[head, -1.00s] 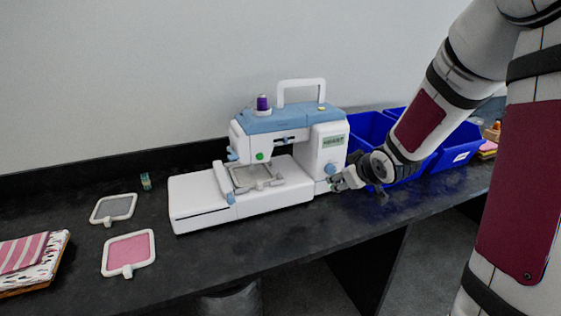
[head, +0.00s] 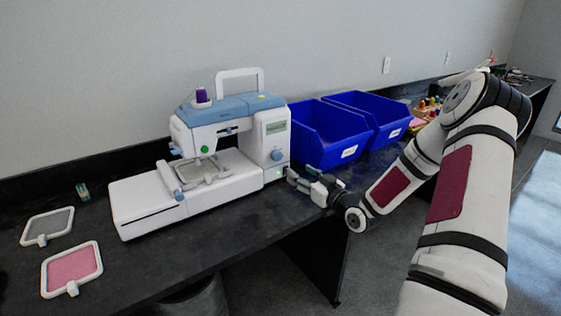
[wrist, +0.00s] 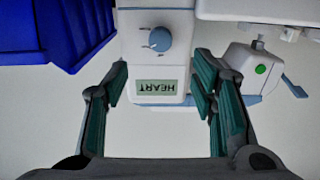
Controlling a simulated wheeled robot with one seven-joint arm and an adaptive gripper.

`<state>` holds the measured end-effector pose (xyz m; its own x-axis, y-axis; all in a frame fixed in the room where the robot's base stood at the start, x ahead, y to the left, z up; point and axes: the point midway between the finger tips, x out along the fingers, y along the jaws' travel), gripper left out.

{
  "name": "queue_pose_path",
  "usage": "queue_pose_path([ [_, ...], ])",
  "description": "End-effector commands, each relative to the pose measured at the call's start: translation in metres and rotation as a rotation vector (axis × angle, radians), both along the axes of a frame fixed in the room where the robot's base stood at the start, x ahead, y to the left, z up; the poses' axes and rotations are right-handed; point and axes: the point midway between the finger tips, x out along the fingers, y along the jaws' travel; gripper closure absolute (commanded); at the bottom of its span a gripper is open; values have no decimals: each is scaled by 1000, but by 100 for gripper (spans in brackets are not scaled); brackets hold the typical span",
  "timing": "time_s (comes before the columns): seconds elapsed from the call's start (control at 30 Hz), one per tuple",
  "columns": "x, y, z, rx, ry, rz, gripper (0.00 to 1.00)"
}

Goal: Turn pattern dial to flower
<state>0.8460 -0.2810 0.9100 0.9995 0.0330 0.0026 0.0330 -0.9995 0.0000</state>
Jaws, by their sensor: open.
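A white and light-blue sewing machine (head: 225,135) stands on the black counter. Its blue round dial (head: 277,155) is on the right end's front, below a small display. In the wrist view the picture is upside down; the display (wrist: 157,88) reads "HEART" and the dial (wrist: 158,39) has small marks around it. My gripper (head: 292,178) is beside the lower right of the machine, in front of the dial side. In the wrist view my gripper (wrist: 160,70) is open and empty, its fingers spread either side of the display, with the dial beyond the tips.
Two blue bins (head: 328,135) stand right of the machine, close behind my gripper. A pink hoop (head: 72,268), a grey hoop (head: 48,226) and a small thread spool (head: 83,192) lie to the left. The counter's front edge runs below my gripper.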

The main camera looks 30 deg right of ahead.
Motion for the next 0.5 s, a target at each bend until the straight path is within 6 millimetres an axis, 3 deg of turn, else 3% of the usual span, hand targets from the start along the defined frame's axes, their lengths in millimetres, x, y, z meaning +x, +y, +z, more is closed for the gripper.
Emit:
queue_pose_path([
  [0.3, 64, 4, 0, 0, -1, 2, 48],
  [0.5, 96, 4, 0, -1, 0, 1, 48],
])
